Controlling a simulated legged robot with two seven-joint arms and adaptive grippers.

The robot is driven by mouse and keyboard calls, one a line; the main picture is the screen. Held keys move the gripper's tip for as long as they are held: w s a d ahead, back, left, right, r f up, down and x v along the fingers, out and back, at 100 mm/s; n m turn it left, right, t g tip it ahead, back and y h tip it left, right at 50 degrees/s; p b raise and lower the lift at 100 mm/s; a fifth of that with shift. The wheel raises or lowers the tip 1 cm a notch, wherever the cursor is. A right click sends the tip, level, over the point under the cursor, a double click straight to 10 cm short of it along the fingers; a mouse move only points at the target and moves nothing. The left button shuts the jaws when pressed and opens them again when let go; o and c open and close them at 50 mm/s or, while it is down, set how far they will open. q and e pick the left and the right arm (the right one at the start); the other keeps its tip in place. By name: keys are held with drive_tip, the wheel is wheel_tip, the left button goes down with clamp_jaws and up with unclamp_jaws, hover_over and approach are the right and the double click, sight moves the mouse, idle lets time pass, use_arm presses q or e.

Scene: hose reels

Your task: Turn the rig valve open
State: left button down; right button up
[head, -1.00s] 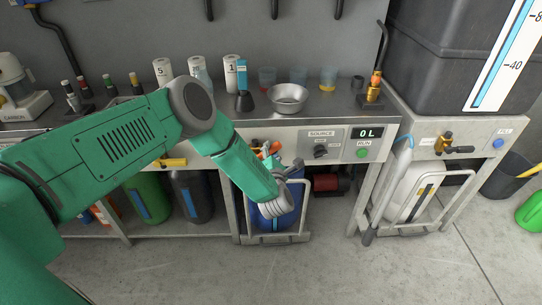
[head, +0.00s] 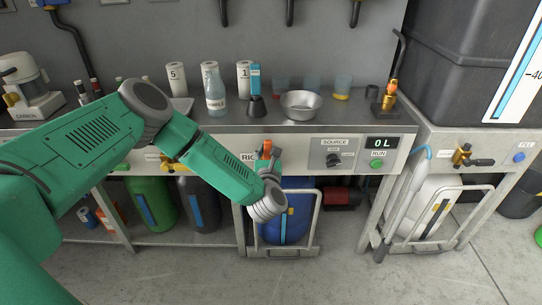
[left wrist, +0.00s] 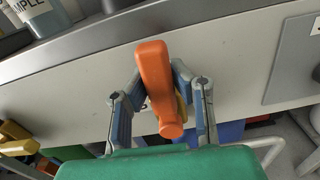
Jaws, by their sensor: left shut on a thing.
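The rig valve's orange handle (head: 266,149) is on the front panel of the bench, beside a label of which "RIG" shows. In the left wrist view the handle (left wrist: 155,85) stands nearly upright, leaning slightly. My left gripper (left wrist: 160,88) has its grey-blue fingers on both sides of the handle and is shut on it. In the head view my left wrist hides most of the gripper and the valve body. My right gripper is in neither view.
A blue drum (head: 296,222) stands in a frame below the valve. The source knob (head: 333,160), the green run button (head: 377,164) and a display reading 0 L (head: 381,143) are to the right. Bottles and a steel bowl (head: 301,105) stand on the bench top.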

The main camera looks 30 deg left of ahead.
use_arm(q)
drive_tip(key=shift+s+f+n, duration=0.15)
drive_tip(key=shift+s+n, duration=0.15)
drive_tip(key=shift+n, duration=0.1)
drive_tip(key=c, duration=1.6)
unclamp_jaws()
drive_tip(key=shift+o, duration=1.2)
drive_tip(key=shift+s+r, duration=0.15)
drive_tip(key=shift+r, duration=0.1)
drive_tip(key=shift+f, duration=0.1)
drive_tip(key=v, duration=1.2)
